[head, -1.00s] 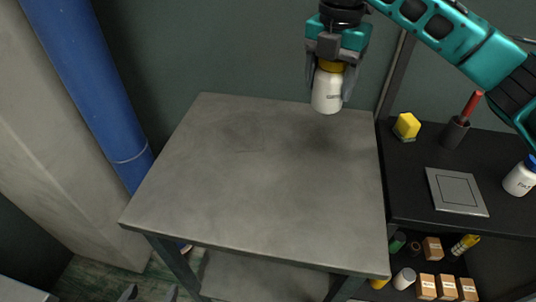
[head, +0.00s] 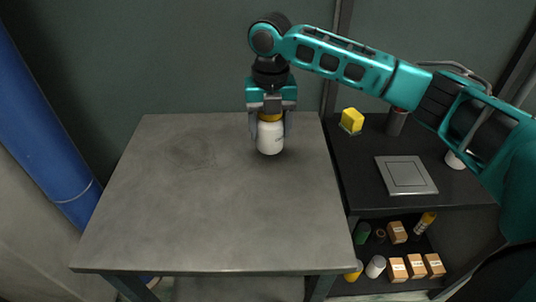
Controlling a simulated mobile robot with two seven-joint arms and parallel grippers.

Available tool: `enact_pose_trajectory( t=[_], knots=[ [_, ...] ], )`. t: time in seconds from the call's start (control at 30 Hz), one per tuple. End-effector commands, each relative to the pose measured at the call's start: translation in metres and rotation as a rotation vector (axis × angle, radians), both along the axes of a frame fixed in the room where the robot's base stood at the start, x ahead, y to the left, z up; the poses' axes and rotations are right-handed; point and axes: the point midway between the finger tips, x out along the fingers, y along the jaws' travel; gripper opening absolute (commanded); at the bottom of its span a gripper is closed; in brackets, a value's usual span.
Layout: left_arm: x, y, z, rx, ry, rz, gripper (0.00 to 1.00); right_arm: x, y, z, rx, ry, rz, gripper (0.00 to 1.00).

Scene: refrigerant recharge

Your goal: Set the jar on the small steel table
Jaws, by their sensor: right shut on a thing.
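The jar (head: 270,139) is white with a yellow-orange lid and a small label. It is upright between the fingers of my right gripper (head: 269,132), which is shut on it from above. The jar is over the back right part of the small steel table (head: 200,210), a bare grey top on legs. Its base is at or very close to the table top; I cannot tell whether it touches. My left gripper is not in view.
To the right is a black bench (head: 370,160) with a yellow block (head: 352,120), a dark cup (head: 396,122) and a grey square plate (head: 406,175). Small boxes (head: 397,268) and jars fill the shelf below. A blue pipe (head: 45,140) stands at the left. The table top is otherwise clear.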

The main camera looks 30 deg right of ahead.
Motion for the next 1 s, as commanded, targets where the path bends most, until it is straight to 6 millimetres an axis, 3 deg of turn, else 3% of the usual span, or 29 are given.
enact_pose_trajectory(
  t=[0.27, 0.53, 0.97, 1.0],
  knots=[
    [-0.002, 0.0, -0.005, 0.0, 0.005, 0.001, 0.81, 0.0, 0.0, -0.028, 0.0, 0.0, 0.0, 0.23],
    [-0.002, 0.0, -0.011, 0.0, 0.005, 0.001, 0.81, 0.0, 0.0, -0.072, 0.0, 0.0, 0.0, 0.23],
    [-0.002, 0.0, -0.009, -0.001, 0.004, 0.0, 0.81, 0.0, 0.0, -0.078, 0.001, -0.001, 0.0, 0.23],
    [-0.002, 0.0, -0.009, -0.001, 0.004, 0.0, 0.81, 0.0, 0.0, -0.079, 0.001, 0.0, 0.0, 0.65]
  ],
)
